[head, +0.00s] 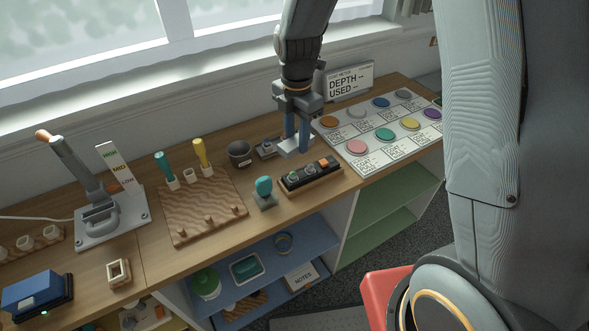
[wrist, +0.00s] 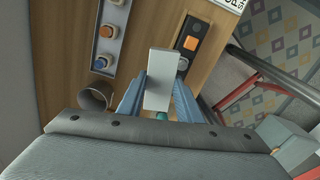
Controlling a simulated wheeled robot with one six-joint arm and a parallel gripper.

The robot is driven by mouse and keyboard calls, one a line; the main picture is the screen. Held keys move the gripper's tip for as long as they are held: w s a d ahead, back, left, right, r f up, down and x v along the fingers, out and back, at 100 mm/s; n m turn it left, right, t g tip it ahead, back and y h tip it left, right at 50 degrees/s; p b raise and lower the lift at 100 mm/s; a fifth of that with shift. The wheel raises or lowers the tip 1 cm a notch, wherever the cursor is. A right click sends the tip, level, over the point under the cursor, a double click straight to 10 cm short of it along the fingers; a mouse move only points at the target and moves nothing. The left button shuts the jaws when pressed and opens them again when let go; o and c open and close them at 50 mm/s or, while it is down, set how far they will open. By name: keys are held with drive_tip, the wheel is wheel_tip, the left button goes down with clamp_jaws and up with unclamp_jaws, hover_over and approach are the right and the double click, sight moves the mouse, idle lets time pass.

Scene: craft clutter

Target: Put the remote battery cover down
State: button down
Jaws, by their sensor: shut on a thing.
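A plain pale grey-white rectangular piece, which I take as the remote battery cover (head: 291,149), is between the blue fingers of my gripper (head: 298,138). In the wrist view the cover (wrist: 158,78) sticks out past the fingertips of my gripper (wrist: 157,98), which is shut on it. The cover is over the wooden counter (head: 240,165), just behind a dark panel with buttons (head: 311,176). In the wrist view it partly overlaps that panel (wrist: 191,42). I cannot tell whether the cover touches the counter.
A dark cup (head: 239,154) and a small grey device with knobs (head: 266,147) stand left of the gripper. A teal-topped stand (head: 264,190) is near the front edge. A board of coloured discs (head: 384,125) lies right. Bare counter shows between the cup and panel.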

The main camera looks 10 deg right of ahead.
sight(292, 165)
drive_tip(key=w+f, duration=0.1)
drive_tip(key=f, duration=0.2)
drive_tip(key=w+f+m, duration=0.1)
drive_tip(key=f, duration=0.2)
drive_tip(key=w+f+m, duration=0.1)
drive_tip(key=f, duration=0.3)
drive_tip(key=shift+w+a, duration=0.3)
drive_tip(key=shift+a, duration=0.1)
drive_tip(key=c, duration=1.5)
unclamp_jaws()
drive_tip(key=shift+f, duration=0.1)
drive_tip(key=shift+c, duration=0.2)
